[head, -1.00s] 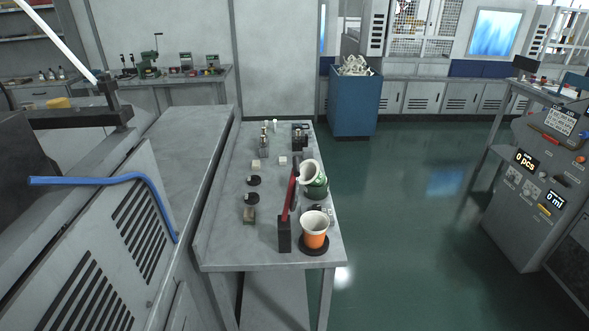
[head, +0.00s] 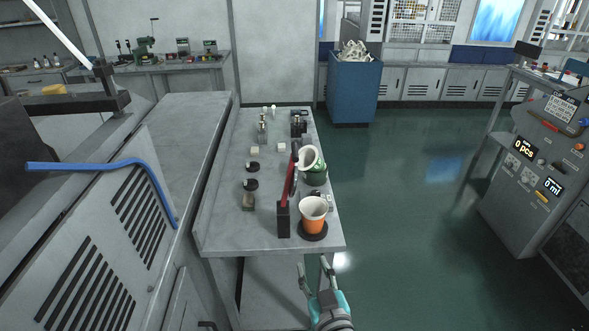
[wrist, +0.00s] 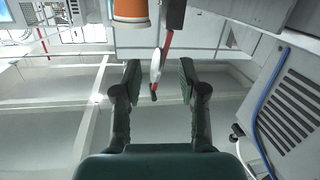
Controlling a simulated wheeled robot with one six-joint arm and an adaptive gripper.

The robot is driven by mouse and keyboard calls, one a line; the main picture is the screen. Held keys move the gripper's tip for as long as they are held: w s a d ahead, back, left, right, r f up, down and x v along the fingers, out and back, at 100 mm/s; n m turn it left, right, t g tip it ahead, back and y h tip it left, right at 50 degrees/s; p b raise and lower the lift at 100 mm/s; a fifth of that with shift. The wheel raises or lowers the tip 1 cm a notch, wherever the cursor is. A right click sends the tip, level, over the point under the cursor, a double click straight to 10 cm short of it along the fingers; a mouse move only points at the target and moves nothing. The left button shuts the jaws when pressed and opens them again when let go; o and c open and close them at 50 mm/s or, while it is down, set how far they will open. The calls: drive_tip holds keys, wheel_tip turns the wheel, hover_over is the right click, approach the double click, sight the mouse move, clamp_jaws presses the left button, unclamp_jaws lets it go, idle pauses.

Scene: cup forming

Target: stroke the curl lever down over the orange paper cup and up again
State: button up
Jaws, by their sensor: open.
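The orange paper cup (head: 313,226) stands upright, white rim up, on a dark round base at the table's near right corner. The red curl lever (head: 290,180) slants up from a black post (head: 284,220) just left of the cup. My gripper (head: 314,267) is open and empty, at the bottom of the head view in front of the table's near edge, apart from cup and lever. In the wrist view, its open fingers (wrist: 160,75) frame a white piece and part of the red lever (wrist: 167,42); the orange cup (wrist: 130,10) is cut off by the top edge.
A green cup-like piece (head: 316,177) with a tilted white ring (head: 309,158) stands behind the orange cup. Small blocks and black discs lie on the table (head: 225,215).

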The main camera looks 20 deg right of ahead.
drive_tip(key=w+r+m+h, duration=0.1)
drive_tip(key=w+r, duration=0.6)
drive_tip(key=r, duration=0.1)
drive_tip(key=m+h, duration=0.2)
approach(294, 146)
drive_tip(key=shift+t, duration=0.3)
drive_tip(key=x, duration=0.3)
drive_tip(key=f+x, duration=0.1)
drive_tip(key=x, duration=0.6)
drive_tip(key=shift+d+f, duration=0.1)
drive_tip(key=shift+f, duration=0.1)
clamp_jaws()
